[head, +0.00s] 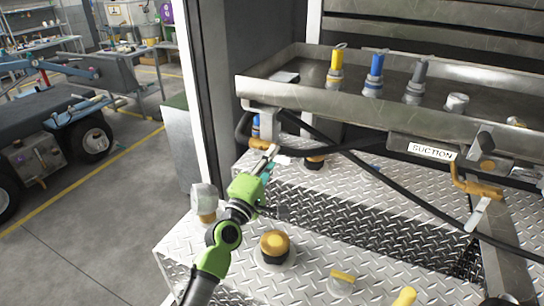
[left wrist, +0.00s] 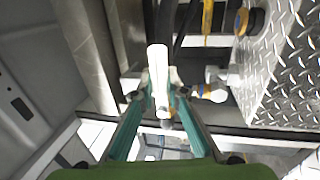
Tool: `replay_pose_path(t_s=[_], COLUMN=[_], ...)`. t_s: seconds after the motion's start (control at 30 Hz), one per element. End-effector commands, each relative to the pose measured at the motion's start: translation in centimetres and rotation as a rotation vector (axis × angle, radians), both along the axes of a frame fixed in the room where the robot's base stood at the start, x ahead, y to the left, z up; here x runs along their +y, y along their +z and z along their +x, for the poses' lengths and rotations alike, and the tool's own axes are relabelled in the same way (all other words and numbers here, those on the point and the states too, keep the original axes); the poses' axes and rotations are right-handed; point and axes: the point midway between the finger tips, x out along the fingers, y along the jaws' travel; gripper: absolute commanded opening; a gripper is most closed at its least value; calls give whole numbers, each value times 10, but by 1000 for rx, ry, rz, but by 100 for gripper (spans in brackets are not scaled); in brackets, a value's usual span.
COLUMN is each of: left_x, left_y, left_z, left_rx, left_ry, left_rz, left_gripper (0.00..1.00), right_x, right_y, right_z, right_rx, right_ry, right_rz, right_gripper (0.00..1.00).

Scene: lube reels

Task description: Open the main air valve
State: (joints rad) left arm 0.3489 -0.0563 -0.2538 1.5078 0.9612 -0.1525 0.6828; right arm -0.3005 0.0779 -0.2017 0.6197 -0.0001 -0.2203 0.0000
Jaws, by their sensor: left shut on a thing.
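My left gripper (head: 268,164) reaches up to the left end of the steel tray, just under its front edge. It is shut on a pale lever handle (head: 272,151). A brass valve body (head: 258,144) sits beside the handle, below the tray. In the left wrist view, the white lever handle (left wrist: 157,75) stands between the two teal fingers of my left gripper (left wrist: 160,100). The gripper hides part of the lever's lower end, and I cannot tell how far it is turned. My right gripper is not in view.
The steel tray (head: 300,92) holds yellow, blue and grey nozzles. Black hoses run below it, near a SUCTION label (head: 431,151) and an orange valve with a pale handle (head: 477,190). Brass caps (head: 275,245) rise from the tread-plate deck. A dark post (head: 228,90) stands at left.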

Motion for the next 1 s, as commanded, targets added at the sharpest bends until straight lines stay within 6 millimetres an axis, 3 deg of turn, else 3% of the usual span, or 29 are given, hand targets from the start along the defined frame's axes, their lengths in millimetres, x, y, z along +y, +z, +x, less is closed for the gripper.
replay_pose_path(t_s=[0.37,0.4,0.47,0.83,1.0], left_x=[1,1,1,1,8], left_y=[3,3,3,0,-4], left_z=[0,0,0,-2,-19], left_rx=[-1,-1,-1,2,3], left_ry=[2,2,2,1,1], left_rz=[-14,-14,-13,-9,-9], left_gripper=[0,16,30,30,30], right_x=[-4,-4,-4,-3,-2], right_y=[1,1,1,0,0], right_z=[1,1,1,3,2], right_rx=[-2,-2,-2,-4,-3], right_ry=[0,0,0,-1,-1], right_rz=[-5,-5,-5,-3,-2], right_gripper=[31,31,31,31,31])
